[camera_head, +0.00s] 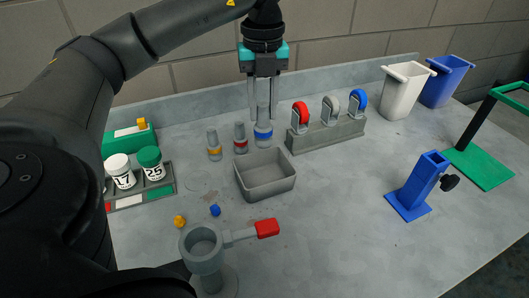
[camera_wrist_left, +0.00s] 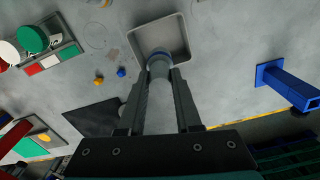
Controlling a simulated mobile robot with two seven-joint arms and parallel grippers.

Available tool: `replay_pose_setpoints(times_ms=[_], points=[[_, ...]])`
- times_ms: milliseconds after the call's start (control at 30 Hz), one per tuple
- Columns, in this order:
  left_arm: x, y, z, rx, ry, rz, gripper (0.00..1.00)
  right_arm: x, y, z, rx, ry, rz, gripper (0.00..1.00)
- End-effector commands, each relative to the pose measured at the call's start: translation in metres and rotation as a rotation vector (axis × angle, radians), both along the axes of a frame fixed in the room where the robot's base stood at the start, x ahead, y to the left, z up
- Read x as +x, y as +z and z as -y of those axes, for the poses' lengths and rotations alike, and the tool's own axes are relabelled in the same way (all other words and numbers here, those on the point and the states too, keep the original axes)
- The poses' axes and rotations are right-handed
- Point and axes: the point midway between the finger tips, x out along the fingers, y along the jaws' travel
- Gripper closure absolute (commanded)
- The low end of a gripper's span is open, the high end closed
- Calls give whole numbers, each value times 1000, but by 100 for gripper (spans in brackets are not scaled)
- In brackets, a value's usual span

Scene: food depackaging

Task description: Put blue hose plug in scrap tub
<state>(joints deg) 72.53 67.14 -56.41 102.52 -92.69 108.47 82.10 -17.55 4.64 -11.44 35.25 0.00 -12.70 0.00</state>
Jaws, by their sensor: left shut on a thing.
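My left gripper (camera_head: 263,112) is shut on a grey cylindrical fitting with a blue band (camera_head: 263,134), held upright at the back of the table, behind the grey tub. In the left wrist view the fitting (camera_wrist_left: 160,66) sits between the fingertips, overlapping the tub's near rim in the picture. The open grey tub (camera_head: 266,193) looks empty. A small blue piece (camera_head: 215,210) lies on the table in front of it; I cannot tell whether this or the banded fitting is the blue hose plug. My right gripper is not in view.
Fittings with orange (camera_head: 214,146) and red (camera_head: 240,138) bands stand left of the held one. A rack (camera_head: 325,137) with coloured rings is to the right. A grey fixture with red handle (camera_head: 267,228) is in front. White (camera_head: 403,92) and blue (camera_head: 445,80) bins stand back right.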

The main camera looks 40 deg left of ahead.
Motion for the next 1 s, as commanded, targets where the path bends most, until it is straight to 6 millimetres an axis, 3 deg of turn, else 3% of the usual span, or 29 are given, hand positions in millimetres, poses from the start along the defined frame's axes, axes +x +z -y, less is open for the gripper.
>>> replay_pose_setpoints(times_ms=[100, 300, 467, 733, 1000], points=[[-1, -34, 0, 1, 1, -4, 100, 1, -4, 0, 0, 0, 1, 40], [-1, -72, 0, 1, 0, -2, 100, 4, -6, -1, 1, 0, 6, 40], [0, -84, 0, 0, 1, 0, 100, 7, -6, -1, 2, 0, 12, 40], [0, -121, 0, 0, 1, 0, 100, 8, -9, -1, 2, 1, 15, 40], [0, -125, 0, -1, 0, 1, 100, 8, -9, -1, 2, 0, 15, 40]])
